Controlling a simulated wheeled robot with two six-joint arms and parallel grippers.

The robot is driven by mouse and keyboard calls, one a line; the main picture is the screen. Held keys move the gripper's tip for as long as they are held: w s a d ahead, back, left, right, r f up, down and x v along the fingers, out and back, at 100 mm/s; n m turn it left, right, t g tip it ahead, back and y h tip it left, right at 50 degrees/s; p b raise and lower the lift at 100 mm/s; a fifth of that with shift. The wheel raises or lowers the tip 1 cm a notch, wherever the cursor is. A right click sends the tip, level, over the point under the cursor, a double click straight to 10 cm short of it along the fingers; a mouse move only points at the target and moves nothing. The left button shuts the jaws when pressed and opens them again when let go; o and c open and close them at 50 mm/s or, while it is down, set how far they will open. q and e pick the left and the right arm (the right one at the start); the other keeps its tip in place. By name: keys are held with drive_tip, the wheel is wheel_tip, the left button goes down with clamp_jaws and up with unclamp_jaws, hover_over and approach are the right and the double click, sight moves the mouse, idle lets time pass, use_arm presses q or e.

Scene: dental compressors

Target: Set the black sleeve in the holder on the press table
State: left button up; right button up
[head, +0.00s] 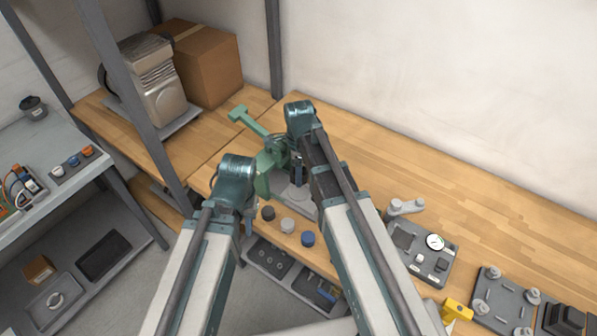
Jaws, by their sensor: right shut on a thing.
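The green press (266,172) stands on the wooden bench, its lever reaching up and left. Its grey press table (296,196) shows only in part, and the holder on it is hidden. My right gripper (297,178) points down just above the press table, beside the press. It is shut on a small dark thing, taken to be the black sleeve, which is hard to separate from the dark fingers. Whether the sleeve touches the holder cannot be seen. My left gripper (248,226) hangs low at the bench's front edge, left of the press; its fingers are mostly hidden.
A dark cap (268,213), a grey cap (288,225) and a blue cap (308,239) lie along the bench's front edge. A gauge plate (423,252) lies to the right. A compressor (157,82) and cardboard box (206,66) stand back left.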

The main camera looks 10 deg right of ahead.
drive_tip(key=shift+f, duration=0.15)
drive_tip(key=b, duration=0.5)
hover_over(299, 192)
wheel_tip(299, 192, down, 5)
drive_tip(key=shift+r, duration=0.2)
drive_tip(key=shift+f+b, duration=0.75)
drive_tip(key=shift+f, duration=0.1)
idle(1.1)
